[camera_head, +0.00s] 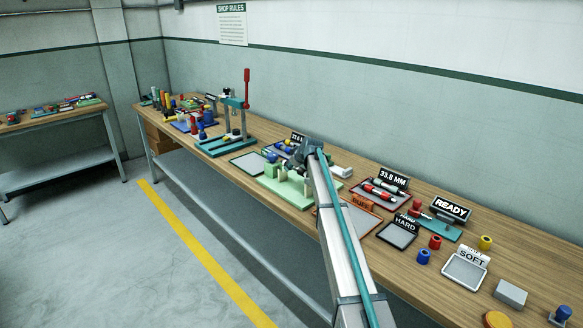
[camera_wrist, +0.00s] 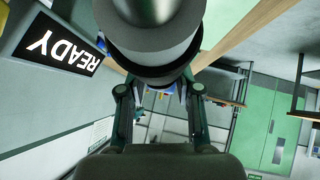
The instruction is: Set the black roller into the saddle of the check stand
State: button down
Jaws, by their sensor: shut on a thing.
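In the wrist view my gripper (camera_wrist: 159,92) has its two dark fingers closed against a large, dark, round-ended cylinder (camera_wrist: 152,45), which looks like the black roller. The cylinder fills the top middle of that view and hides what lies behind it. A black READY sign (camera_wrist: 62,50) shows at upper left, tilted and nearly upside down. In the head view the READY sign (camera_head: 450,209) stands at the right behind a teal plate (camera_head: 440,232); I cannot tell if this is the check stand. No saddle can be made out. My gripper is not clear in the head view.
The long wooden bench (camera_head: 400,268) is crowded. A teal press (camera_head: 228,140) with a red lever stands farther left, and a pale green fixture (camera_head: 290,194) sits mid-bench. HARD (camera_head: 405,224) and SOFT (camera_head: 472,257) signs and loose coloured cylinders occupy the near right.

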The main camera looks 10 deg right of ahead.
dwell(0.4)
jog(key=shift+f+b, duration=0.75)
jog(key=shift+f, duration=0.55)
jog(key=shift+f+b, duration=0.85)
dwell(0.8)
jog(key=shift+c, duration=0.4)
grip_release()
dwell(0.5)
jog(key=v, duration=1.2)
jog(key=shift+f, duration=0.1)
dwell(0.5)
